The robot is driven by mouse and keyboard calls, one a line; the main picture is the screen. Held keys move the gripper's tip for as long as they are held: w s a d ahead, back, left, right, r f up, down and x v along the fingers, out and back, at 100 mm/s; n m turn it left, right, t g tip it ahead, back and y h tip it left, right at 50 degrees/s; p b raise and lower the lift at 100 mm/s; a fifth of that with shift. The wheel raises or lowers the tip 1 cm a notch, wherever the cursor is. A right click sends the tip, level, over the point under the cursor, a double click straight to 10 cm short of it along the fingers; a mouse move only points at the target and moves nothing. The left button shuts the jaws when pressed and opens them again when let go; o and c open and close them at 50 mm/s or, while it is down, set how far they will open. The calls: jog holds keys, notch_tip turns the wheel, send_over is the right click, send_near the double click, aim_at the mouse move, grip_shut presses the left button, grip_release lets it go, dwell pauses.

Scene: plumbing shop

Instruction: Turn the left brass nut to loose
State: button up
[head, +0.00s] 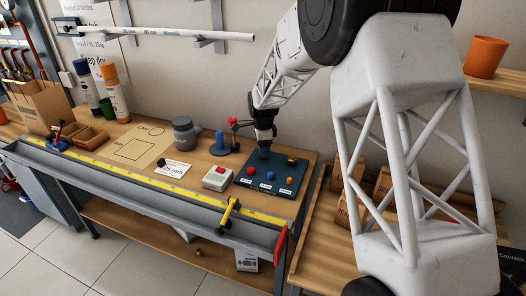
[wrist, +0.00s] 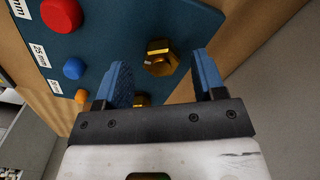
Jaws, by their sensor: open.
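The blue board (head: 246,183) lies on the bench with a brass nut (head: 291,160) at its back right. My gripper (head: 264,153) points down over the board's back edge, left of that nut. In the wrist view my gripper (wrist: 160,68) is open and empty. A hex brass nut (wrist: 160,55) shows ahead, between the lines of the two blue fingers, apart from both. By the board's layout this is the left nut; my gripper hides it in the head view. The right nut (wrist: 141,101) shows lower, partly hidden behind my gripper.
The board also carries a red knob (wrist: 61,14), a blue knob (wrist: 74,68) and an orange knob (wrist: 82,96), with white labels. A white box with a red button (head: 217,178) stands left of the board. A blue post with a red-tipped arm (head: 220,144) stands behind-left.

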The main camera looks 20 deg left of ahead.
jog(key=shift+f, duration=0.95)
jog(key=c, duration=0.9)
